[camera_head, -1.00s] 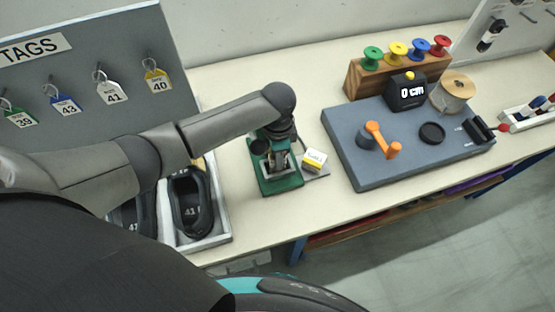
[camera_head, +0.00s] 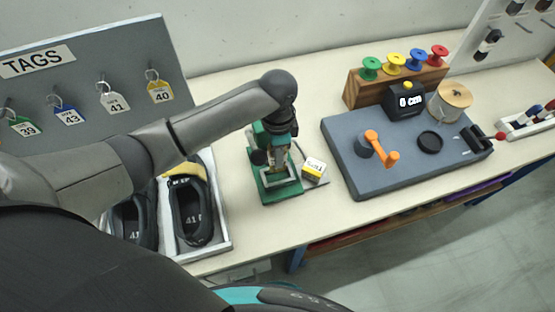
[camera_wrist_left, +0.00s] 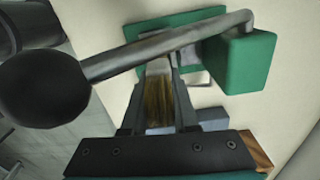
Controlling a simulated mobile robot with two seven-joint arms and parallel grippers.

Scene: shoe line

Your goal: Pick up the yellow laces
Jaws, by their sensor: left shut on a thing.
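My left gripper (camera_head: 277,158) is over the green press (camera_head: 258,186) in the middle of the table. In the left wrist view its fingers (camera_wrist_left: 158,100) are shut on a narrow yellow-brown bundle (camera_wrist_left: 157,94), which looks like the yellow laces. The press's grey lever (camera_wrist_left: 150,52), with a black ball knob, crosses in front of the fingers there. The lower end of the bundle is hard to make out. My right gripper is not in view.
A small yellow and white box (camera_head: 314,169) stands right of the press. A tray (camera_head: 224,240) with dark shoes is at left, below the tag board (camera_head: 90,75). A blue-grey measuring station (camera_head: 350,178) and colored spools (camera_head: 394,64) are at right.

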